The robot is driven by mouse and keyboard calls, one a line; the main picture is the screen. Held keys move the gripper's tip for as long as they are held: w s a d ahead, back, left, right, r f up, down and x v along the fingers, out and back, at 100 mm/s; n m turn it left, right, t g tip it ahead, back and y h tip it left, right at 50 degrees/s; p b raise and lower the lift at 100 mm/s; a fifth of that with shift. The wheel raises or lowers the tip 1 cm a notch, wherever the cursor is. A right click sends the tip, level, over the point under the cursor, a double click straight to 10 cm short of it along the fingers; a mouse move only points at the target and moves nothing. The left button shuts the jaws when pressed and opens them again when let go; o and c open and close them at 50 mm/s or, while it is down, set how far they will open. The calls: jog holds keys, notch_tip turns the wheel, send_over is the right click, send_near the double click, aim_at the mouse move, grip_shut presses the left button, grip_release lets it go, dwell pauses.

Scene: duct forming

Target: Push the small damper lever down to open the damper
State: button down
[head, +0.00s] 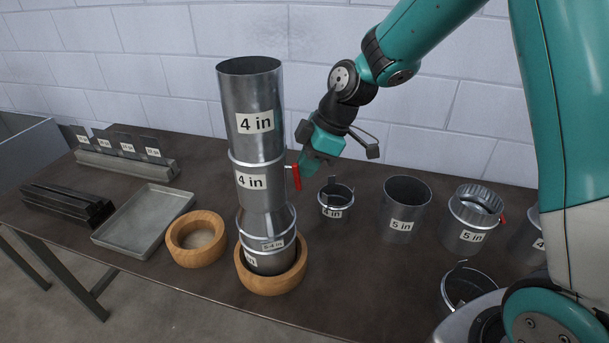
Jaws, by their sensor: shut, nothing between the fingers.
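A small damper lever (296,177) with a red grip sticks out from the right side of the middle section (262,172) of an upright duct stack. Its grip hangs roughly vertical. The middle section is marked 4 in. A plain 4 in pipe (255,100) stands on top, and a reducer (283,222) is below. My gripper (308,168) is shut and empty, right beside the lever on its right. I cannot tell whether it touches the lever. The damper plate inside the duct is hidden.
The stack stands in a wooden ring (271,281); an empty wooden ring (195,255) is to its left. A metal tray (143,220) lies further left. A short 4 in collar (336,200), a 5 in pipe (404,212) and a 5 in damper section (470,220) stand at right.

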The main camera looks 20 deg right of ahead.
notch_tip(320, 180, down, 3)
jog(key=b, duration=0.2)
jog(key=shift+d+b, duration=0.1)
jog(key=shift+b, duration=0.2)
jog(key=d, duration=0.2)
jog(key=r, duration=0.1)
jog(key=shift+s+d, duration=0.3)
jog(key=shift+d, duration=0.1)
jog(key=b+v, duration=0.1)
jog(key=v, duration=1.6)
jog(key=shift+r, duration=0.2)
